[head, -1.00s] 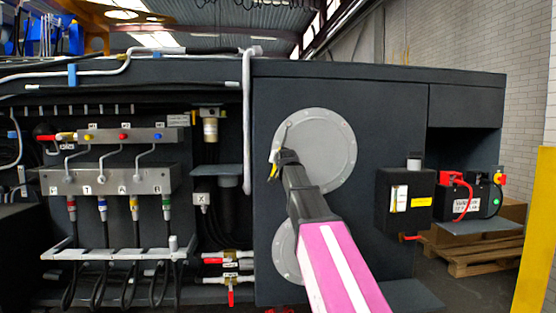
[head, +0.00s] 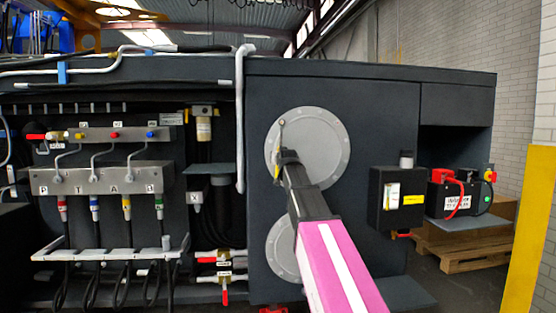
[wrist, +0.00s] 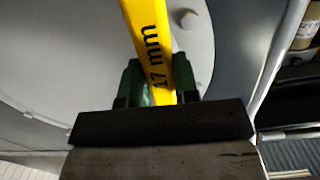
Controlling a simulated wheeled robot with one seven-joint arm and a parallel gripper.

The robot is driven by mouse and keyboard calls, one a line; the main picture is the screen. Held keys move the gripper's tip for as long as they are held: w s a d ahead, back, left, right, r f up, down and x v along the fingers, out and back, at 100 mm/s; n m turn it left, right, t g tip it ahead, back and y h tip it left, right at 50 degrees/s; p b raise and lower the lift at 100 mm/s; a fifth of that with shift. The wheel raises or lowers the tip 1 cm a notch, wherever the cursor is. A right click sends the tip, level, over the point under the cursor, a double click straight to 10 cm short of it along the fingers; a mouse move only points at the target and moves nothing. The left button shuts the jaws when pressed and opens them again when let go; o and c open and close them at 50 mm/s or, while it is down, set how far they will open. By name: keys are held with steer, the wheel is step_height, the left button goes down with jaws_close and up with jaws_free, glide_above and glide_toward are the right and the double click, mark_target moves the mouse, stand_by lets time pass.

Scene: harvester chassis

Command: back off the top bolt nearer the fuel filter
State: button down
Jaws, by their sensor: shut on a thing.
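My gripper (head: 284,156) is shut on a yellow wrench marked 17 mm, which shows clearly in the wrist view (wrist: 148,40) between green jaw pads. In the head view it is in front of the left part of the upper round grey cover (head: 325,135). The wrench runs out of the top of the wrist view, so its working end is hidden there. A bolt head (wrist: 188,19) shows on the cover, right of and apart from the wrench shaft. I cannot tell whether the wrench sits on a bolt. The pale cylinder (head: 204,130) left of the cover looks like the fuel filter.
A lower round cover (head: 283,250) is partly behind my arm. A vertical grey pipe (head: 240,120) runs left of the covers. A valve block with hoses (head: 100,180) is at left. A black box (head: 390,200) and a battery (head: 458,195) are at right.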

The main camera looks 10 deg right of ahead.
steer(key=shift+d+n, duration=0.7)
steer(key=shift+d, duration=0.35)
steer(key=shift+d+r+n+h, duration=0.2)
steer(key=shift+d+n+h, duration=0.1)
steer(key=shift+d+n, duration=0.95)
steer(key=shift+d+m, duration=0.2)
steer(key=shift+m, duration=0.15)
steer(key=shift+d+r+n, duration=0.25)
steer(key=shift+d+n, duration=0.3)
steer(key=shift+d, duration=0.15)
steer(key=shift+d+r+n, duration=0.25)
steer(key=shift+d+n, duration=0.3)
steer(key=shift+d, duration=0.15)
